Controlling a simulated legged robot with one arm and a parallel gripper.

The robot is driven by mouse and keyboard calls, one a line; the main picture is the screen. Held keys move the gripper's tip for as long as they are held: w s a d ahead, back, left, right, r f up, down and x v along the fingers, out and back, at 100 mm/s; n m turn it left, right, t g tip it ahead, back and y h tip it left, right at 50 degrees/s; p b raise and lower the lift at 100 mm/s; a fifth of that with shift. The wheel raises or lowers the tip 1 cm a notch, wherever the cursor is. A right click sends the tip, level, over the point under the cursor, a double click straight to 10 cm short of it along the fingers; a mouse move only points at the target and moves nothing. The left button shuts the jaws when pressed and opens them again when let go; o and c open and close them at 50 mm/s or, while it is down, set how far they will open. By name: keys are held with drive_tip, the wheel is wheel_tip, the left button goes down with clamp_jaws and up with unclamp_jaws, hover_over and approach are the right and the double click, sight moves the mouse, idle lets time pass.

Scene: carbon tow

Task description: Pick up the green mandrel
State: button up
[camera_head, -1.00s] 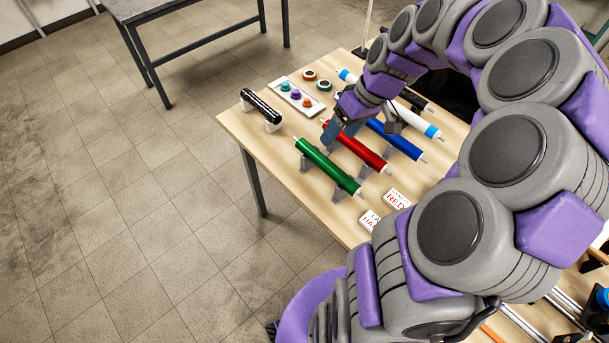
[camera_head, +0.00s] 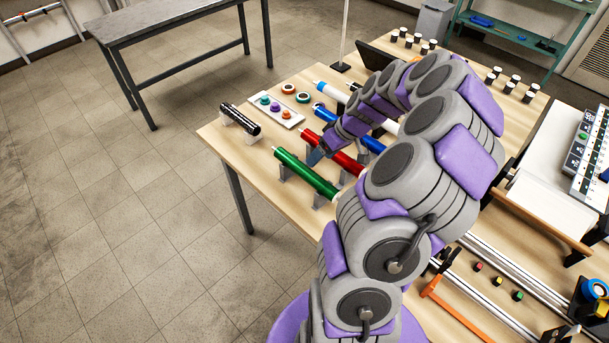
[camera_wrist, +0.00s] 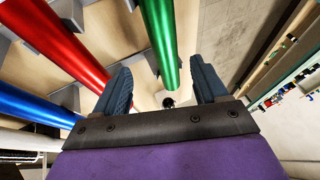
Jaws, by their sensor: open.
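The green mandrel (camera_head: 307,172) is a long tube lying on grey stands near the table's left edge. In the wrist view the green mandrel (camera_wrist: 161,40) runs down from the top, with its end between the finger lines. My gripper (camera_wrist: 163,82) is open, its two blue-grey fingers apart, with nothing held. In the head view my gripper (camera_head: 318,156) is beside the green mandrel, near the red one, and partly hidden by my arm. I cannot tell whether it touches the green mandrel.
The red mandrel (camera_head: 341,160) and blue mandrel (camera_head: 367,143) lie parallel on stands, close by; the red one also shows in the wrist view (camera_wrist: 62,42). A black patterned cylinder (camera_head: 240,120) and a white tray (camera_head: 279,111) stand behind. The floor (camera_head: 130,200) left of the table is open.

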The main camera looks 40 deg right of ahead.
sight(308, 168)
drive_tip(key=x, duration=0.2)
drive_tip(key=b+x, duration=0.1)
drive_tip(key=x, duration=0.2)
drive_tip(key=b+x, duration=0.1)
drive_tip(key=x, duration=0.2)
drive_tip(key=shift+w+a, duration=0.15)
drive_tip(key=shift+a, duration=0.25)
drive_tip(key=shift+r, duration=0.1)
drive_tip(key=shift+d, duration=0.1)
drive_tip(key=shift+c, duration=0.7)
drive_tip(key=c, duration=1.2)
drive_tip(key=shift+r, duration=0.2)
